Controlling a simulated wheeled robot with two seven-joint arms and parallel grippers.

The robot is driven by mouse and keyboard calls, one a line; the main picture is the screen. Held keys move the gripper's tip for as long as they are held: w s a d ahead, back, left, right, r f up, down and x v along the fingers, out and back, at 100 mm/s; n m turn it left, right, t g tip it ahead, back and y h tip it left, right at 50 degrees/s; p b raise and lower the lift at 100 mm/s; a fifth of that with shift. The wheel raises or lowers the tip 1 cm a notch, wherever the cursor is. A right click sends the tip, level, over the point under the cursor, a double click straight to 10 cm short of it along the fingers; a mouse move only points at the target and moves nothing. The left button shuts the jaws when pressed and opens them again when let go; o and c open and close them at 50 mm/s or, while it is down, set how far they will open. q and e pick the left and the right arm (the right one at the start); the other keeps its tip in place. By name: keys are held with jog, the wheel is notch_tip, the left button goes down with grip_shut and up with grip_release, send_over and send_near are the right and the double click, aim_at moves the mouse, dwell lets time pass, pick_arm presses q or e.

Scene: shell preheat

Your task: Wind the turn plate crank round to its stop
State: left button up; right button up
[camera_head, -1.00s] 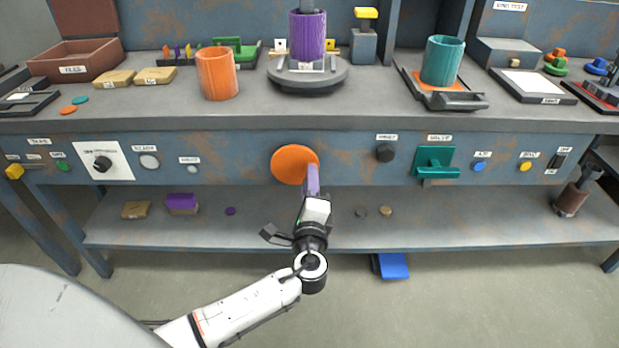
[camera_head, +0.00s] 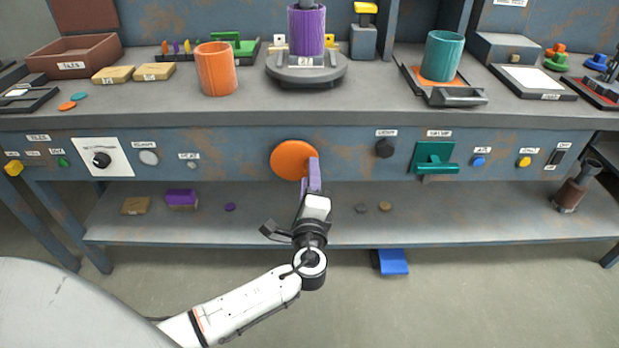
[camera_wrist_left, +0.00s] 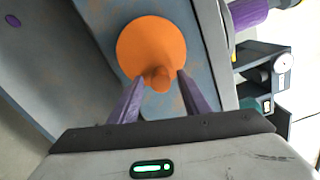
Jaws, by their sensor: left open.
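The crank is an orange disc (camera_head: 293,160) on the bench's front panel. In the left wrist view the disc (camera_wrist_left: 150,42) has a small orange knob (camera_wrist_left: 157,79) near its rim. My left gripper (camera_head: 311,175) has purple fingers and reaches up to the disc's right edge. In the left wrist view the knob lies between the spread fingertips, with gaps showing on both sides. In the head view a finger hides the knob. The grey round turn plate (camera_head: 306,74) stands on the bench above, bearing a purple cylinder (camera_head: 306,33). My right gripper is out of view.
An orange cup (camera_head: 216,70) and a teal cup (camera_head: 441,57) stand on the bench top (camera_head: 150,113). The lower shelf (camera_head: 270,215) lies below the panel.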

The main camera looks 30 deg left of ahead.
pick_arm(q)
jog(key=v, duration=1)
jog(key=shift+p, duration=0.45)
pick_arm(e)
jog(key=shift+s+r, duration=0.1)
pick_arm(q)
jog(key=shift+d+f, duration=0.15)
jog(key=s+d+f+n+g+h, duration=0.3)
jog(key=s+d+f+n+h, duration=0.15)
jog(key=s+f, duration=0.35)
jog(key=s+d+f+n+g+h, duration=0.3)
jog(key=s+d+f+n+h, duration=0.15)
jog(key=s+f, duration=0.3)
jog(key=s+d+r+n+h+p, duration=0.1)
jog(key=s+r+n+h+p, duration=0.1)
jog(key=r+p, duration=0.7)
jog(key=s+n+p, duration=0.1)
jog(key=s+p, duration=0.1)
jog(key=p, duration=0.2)
jog(key=shift+s+d+r+n+g+h, duration=0.15)
jog(key=shift+d+r+n+g+h, duration=0.15)
jog(key=shift+r+g+h, duration=0.1)
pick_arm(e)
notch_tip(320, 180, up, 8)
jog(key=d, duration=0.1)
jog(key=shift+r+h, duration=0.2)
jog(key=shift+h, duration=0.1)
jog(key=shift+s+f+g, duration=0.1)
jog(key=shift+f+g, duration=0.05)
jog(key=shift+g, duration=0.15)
